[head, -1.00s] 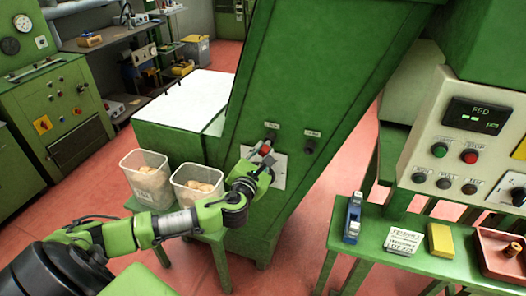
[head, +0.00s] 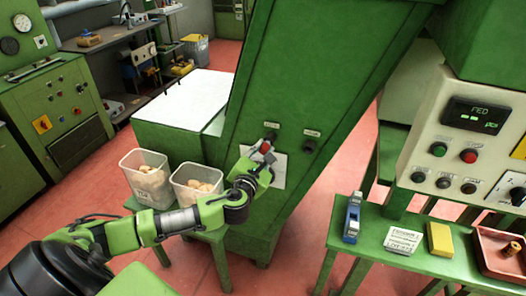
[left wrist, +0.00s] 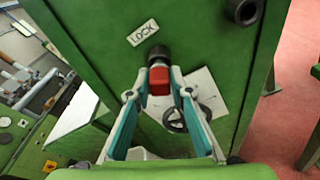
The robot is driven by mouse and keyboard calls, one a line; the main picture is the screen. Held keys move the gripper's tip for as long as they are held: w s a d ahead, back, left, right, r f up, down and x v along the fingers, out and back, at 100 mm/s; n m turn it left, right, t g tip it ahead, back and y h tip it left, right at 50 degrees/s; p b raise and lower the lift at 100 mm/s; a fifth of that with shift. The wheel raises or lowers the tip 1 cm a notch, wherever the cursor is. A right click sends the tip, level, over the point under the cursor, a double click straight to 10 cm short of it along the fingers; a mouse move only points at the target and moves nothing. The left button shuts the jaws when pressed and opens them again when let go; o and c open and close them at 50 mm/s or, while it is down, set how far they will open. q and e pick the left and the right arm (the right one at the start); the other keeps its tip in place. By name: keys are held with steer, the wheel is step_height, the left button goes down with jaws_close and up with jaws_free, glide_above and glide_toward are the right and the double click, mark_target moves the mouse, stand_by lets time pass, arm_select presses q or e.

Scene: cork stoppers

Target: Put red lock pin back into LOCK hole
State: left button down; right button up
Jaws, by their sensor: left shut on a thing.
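The red lock pin (left wrist: 159,82) is held between the fingertips of my left gripper (left wrist: 160,90), which is shut on it. The black round collar of the LOCK hole (left wrist: 159,55) is right behind the pin's red head, under the white LOCK label (left wrist: 143,32). The head and collar look in line and very close. I cannot tell how far the pin's shaft is inside. In the head view my left gripper (head: 265,157) is at the green machine's slanted front, with the red pin (head: 266,147) at its tip. My right gripper is not in view.
A second black collar (head: 309,147) sits to the right on the green machine (head: 300,90). A white plate (left wrist: 205,95) with a dark handwheel (left wrist: 178,119) is behind the fingers.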

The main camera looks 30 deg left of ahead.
arm_select(q)
steer(key=shift+w+a, duration=0.15)
steer(key=shift+w, duration=0.5)
steer(key=c, duration=1.7)
jaws_free()
steer(key=shift+w, duration=0.1)
steer(key=v, duration=1.2)
steer(key=shift+r, duration=0.1)
